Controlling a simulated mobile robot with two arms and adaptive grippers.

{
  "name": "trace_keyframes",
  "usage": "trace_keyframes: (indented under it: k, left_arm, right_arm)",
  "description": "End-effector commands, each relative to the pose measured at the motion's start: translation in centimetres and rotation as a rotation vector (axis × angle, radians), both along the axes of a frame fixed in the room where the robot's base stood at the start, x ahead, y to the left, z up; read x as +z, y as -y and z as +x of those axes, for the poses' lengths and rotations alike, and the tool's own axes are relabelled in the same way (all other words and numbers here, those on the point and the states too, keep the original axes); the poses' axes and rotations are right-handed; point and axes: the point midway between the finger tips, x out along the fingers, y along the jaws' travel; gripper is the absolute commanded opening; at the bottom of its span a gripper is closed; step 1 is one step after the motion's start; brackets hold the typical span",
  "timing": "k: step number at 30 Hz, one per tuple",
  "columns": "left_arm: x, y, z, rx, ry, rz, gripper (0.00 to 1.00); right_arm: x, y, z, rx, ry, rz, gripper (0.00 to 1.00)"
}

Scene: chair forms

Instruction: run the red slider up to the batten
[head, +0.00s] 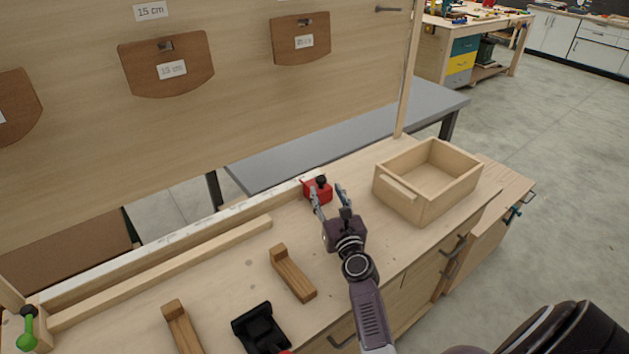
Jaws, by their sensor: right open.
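The red slider (309,188), a small block with a black knob on top, sits by the rail at the back edge of the bench. My right gripper (329,194) is open, with its fingertips at the slider. One finger overlaps the slider's front in the picture and the other shows just to its right. I cannot tell whether they touch it. A long pale wooden batten (165,270) lies along the rail to the left, its right end apart from the slider. My left gripper is not in view.
A wooden box (450,187) stands right of my right gripper. Two brown wooden pieces (293,275) and a black holder (262,328) lie in front. A green-handled item (28,322) is at the far left. An upright board (230,95) stands behind.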

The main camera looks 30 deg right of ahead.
Motion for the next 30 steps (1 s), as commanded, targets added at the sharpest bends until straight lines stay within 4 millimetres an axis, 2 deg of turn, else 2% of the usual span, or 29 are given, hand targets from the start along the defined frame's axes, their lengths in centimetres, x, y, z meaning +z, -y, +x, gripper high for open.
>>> trace_keyframes:
  k: [6, 10, 14, 21, 25, 30]
  left_arm:
    - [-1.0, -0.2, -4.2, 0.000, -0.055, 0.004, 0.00]
    - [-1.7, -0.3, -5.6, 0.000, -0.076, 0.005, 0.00]
    - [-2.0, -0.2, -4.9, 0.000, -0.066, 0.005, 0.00]
    - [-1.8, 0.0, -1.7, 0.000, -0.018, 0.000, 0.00]
    - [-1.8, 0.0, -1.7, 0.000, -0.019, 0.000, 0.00]
    - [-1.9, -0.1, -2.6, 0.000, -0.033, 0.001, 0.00]
  right_arm:
    - [0.1, 1.0, 3.3, 0.002, 0.003, -0.003, 0.41]
    - [0.1, 1.6, 5.2, 0.002, 0.002, -0.004, 0.41]
    - [0.0, 2.0, 6.4, 0.003, 0.000, -0.004, 0.41]
    - [0.1, 2.2, 7.0, 0.003, -0.002, -0.005, 0.41]
    - [0.2, 2.2, 6.9, 0.003, -0.001, -0.005, 0.41]
    - [0.2, 2.2, 6.9, 0.003, -0.001, -0.005, 0.23]
